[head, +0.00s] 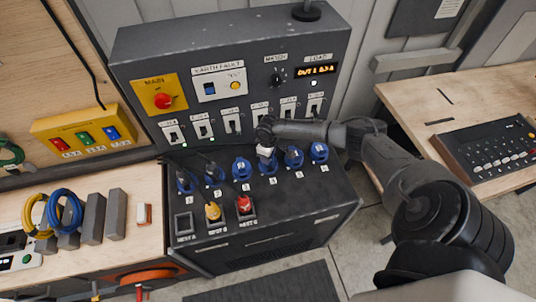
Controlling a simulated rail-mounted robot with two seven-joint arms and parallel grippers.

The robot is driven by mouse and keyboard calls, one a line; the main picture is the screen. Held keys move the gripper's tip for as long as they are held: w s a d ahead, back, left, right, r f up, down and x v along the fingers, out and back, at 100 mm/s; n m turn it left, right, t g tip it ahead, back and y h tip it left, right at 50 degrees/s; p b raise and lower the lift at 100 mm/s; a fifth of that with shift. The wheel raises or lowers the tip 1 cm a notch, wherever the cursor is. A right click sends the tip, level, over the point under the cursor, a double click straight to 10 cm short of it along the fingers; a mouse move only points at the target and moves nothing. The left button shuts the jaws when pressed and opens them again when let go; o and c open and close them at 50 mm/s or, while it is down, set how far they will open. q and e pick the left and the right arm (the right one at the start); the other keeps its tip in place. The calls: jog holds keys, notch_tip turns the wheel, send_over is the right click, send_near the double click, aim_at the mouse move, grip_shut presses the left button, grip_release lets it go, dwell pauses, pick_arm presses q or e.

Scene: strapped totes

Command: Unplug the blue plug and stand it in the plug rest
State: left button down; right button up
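Some have dark upper parts; at this size I cannot tell which blue piece is a plug. Below is a row of rests: the left one (185,224) looks empty, the middle one holds a yellow plug (213,212), the right one a red plug (245,204). My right gripper (265,152) points down over a blue piece (268,167) right of the row's middle. Its fingers are too small to read.
The upright panel carries a red button (162,100), several switches and a lit display (315,70). A workbench (130,240) with coiled cables (63,212) and grey blocks stands left. A side table with a keypad unit (480,145) stands right.

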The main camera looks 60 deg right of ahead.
jog(key=shift+n, duration=0.9)
jog(key=shift+n, duration=1.5)
jog(key=shift+r, duration=0.25)
jog(key=shift+r+p, duration=0.15)
jog(key=shift+p, duration=0.15)
jog(key=shift+r+p, duration=1.05)
jog(key=shift+p, duration=0.05)
jog(key=shift+r+p, duration=0.9)
jog(key=shift+p, duration=0.05)
jog(key=shift+r+p, duration=1.05)
jog(key=shift+r, duration=0.05)
jog(key=shift+r, duration=0.1)
